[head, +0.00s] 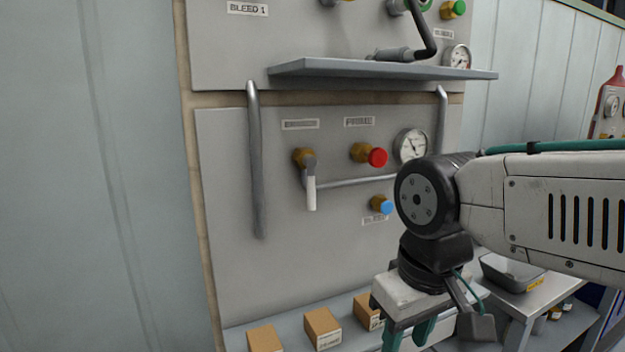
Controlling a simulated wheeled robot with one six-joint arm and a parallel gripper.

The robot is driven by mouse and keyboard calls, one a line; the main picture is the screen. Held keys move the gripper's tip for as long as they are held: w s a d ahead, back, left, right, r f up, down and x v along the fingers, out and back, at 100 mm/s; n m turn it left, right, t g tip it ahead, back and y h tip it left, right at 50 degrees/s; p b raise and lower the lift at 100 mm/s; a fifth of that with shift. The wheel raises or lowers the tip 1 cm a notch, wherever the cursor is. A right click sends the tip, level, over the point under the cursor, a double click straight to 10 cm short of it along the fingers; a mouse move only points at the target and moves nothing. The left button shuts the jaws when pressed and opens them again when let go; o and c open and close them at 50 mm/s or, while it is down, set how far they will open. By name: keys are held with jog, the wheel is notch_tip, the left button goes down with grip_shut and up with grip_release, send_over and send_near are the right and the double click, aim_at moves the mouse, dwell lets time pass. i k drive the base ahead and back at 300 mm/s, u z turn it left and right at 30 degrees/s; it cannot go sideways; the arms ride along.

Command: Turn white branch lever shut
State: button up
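The white branch lever (311,193) hangs straight down from a brass valve body (303,157) on the left of the lower grey panel. A thin grey pipe (350,183) passes behind the lever and runs to the right. The label above the valve is too blurred to read. My gripper (407,342) points down at the bottom of the head view, right of and below the lever and well apart from it. Its teal fingers run out of the picture at the bottom, so their tips are hidden. Nothing shows held in it.
A red knob (377,157), a blue knob (386,207) and a gauge (411,146) sit right of the lever. A vertical rail (255,165) stands left of it. A shelf (390,70) juts out above. Small boxes (322,327) stand on a ledge below.

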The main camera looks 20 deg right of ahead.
aim_at(310, 161)
jog(key=k, duration=0.5)
jog(key=z, duration=0.7)
jog(key=i, duration=0.15)
jog(key=z, duration=0.35)
